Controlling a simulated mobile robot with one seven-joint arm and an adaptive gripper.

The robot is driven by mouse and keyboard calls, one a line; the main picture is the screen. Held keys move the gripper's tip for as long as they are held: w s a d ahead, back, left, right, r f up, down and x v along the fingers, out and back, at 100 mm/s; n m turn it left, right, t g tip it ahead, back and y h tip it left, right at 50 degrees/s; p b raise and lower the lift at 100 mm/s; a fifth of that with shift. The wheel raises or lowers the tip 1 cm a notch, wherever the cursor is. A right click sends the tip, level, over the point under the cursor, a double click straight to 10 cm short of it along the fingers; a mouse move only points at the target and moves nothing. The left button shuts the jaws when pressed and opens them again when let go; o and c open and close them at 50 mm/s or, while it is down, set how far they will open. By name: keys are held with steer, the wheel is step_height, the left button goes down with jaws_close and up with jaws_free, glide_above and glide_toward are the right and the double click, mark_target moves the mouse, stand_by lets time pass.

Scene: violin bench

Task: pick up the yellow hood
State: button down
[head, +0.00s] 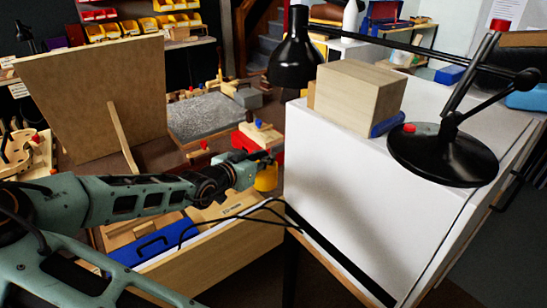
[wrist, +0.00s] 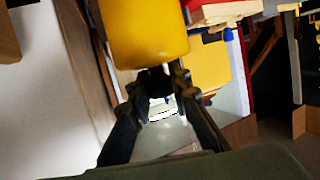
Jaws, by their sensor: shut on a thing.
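The yellow hood (head: 266,178) shows in the head view at the end of my arm, beside the white cabinet. In the wrist view the hood (wrist: 147,38) is large and rounded, at the top of the picture. My gripper (wrist: 165,78) is shut on it, with the fingertips at its lower edge. In the head view my gripper (head: 258,162) is partly hidden by its own wrist, and I cannot make out the fingers there.
A white cabinet (head: 335,180) stands close to the right of my gripper, bearing a wooden block (head: 355,98) and a black lamp (head: 443,155). An open drawer with a blue tray (head: 145,243) lies below my arm. A red box (head: 262,138) is just behind.

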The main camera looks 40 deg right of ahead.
steer(key=a+r+p, duration=0.3)
steer(key=a+p, duration=0.3)
steer(key=a, duration=0.2)
steer(key=shift+w+a+r+p, duration=0.15)
steer(key=shift+a+r+p, duration=0.2)
steer(key=shift+r+p, duration=0.05)
